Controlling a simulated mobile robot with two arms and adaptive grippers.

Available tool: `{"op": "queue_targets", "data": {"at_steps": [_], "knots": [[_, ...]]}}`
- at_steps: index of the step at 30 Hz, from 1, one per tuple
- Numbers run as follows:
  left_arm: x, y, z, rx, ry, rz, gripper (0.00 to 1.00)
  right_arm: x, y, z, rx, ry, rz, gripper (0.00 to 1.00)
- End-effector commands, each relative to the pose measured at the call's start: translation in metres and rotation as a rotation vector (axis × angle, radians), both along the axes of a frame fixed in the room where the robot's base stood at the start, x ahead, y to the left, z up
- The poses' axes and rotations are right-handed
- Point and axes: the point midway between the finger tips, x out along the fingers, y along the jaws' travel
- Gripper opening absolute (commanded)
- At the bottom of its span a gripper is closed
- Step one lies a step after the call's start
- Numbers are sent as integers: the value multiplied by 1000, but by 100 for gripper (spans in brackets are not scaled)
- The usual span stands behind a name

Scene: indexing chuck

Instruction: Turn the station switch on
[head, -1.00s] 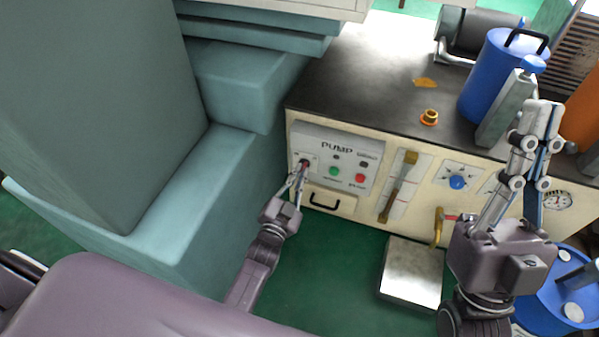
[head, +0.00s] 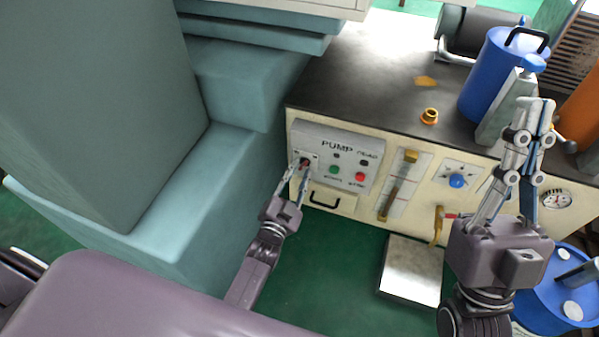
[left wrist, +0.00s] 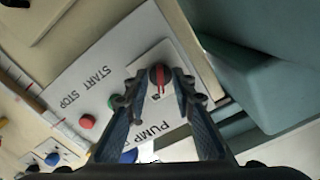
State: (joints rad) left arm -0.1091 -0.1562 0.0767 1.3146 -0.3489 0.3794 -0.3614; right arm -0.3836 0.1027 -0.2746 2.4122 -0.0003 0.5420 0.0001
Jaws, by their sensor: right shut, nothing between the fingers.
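The station switch (head: 304,162) is a dark rotary knob with a red bar, at the left end of the grey PUMP panel (head: 318,134). In the left wrist view the switch (left wrist: 158,75) sits on a white plate between my fingertips. My left gripper (head: 298,168) is open, with one finger on each side of the knob; I cannot tell whether either touches it. My right gripper (head: 537,103) is shut and empty, raised in front of the cabinet's right part.
A green START button (head: 334,169) and a red STOP button (head: 360,177) sit right of the switch. A black drawer handle (head: 324,201) is below. A teal machine body (head: 215,190) stands close on the left. A brass tap (head: 438,225) and metal block (head: 412,272) are further right.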

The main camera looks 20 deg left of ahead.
Motion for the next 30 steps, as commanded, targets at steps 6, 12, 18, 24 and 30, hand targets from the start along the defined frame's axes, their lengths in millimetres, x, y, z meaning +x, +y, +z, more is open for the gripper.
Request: {"op": "queue_targets", "data": {"at_steps": [6,12,18,24,30], "knots": [[-4,0,0,0,0,0,24,1,0,0,-1,2,-1,0],[-32,1,-1,0,2,0,24,0,0,0,-1,1,-1,0],[-73,3,-1,0,3,1,24,0,0,0,-1,1,-1,0],[-105,4,-1,-1,1,0,24,0,0,0,-1,0,-1,0],[-119,4,0,-1,0,0,24,0,0,0,0,0,0,0]]}}
